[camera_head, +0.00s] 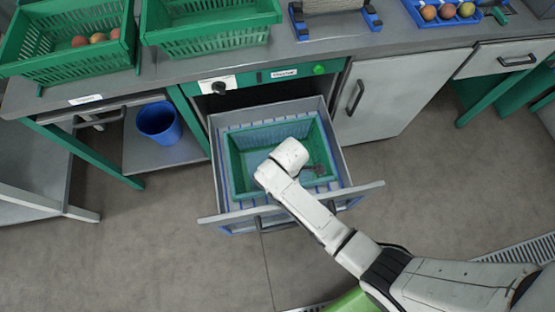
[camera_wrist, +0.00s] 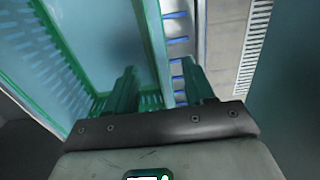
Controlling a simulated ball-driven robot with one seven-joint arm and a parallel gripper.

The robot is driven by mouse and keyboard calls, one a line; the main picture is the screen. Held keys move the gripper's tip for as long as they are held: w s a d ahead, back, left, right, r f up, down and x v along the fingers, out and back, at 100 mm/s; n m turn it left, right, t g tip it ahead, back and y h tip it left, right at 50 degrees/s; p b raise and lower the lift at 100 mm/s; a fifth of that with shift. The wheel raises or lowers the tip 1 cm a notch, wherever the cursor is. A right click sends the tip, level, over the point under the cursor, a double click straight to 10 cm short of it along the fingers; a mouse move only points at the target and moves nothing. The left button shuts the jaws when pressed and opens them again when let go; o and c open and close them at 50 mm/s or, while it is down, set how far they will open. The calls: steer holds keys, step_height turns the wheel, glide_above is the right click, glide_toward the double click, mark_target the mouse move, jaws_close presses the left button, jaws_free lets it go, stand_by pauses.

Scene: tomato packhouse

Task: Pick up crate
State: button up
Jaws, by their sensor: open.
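A green crate (camera_head: 230,162) sits inside the pulled-out drawer (camera_head: 215,175) and looks empty. My arm reaches over it and hides part of its middle and right side. My gripper (camera_head: 317,172) is at the crate's right side. In the wrist view, my gripper (camera_wrist: 162,84) is open, with one finger on each side of the green crate wall (camera_wrist: 153,42). The wall runs between the fingers, and I cannot tell whether either finger touches it. The drawer's slatted floor shows beside the right finger.
Two green crates, one with tomatoes (camera_head: 97,38), stand on the grey worktop (camera_head: 180,82) above. A blue bucket (camera_head: 159,122) stands on the shelf at left. A closed cabinet door (camera_head: 385,95) is right of the drawer.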

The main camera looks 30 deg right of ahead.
step_height(320, 180, down, 4)
steer(key=shift+a+f, duration=0.1)
jaws_close()
stand_by(0.6)
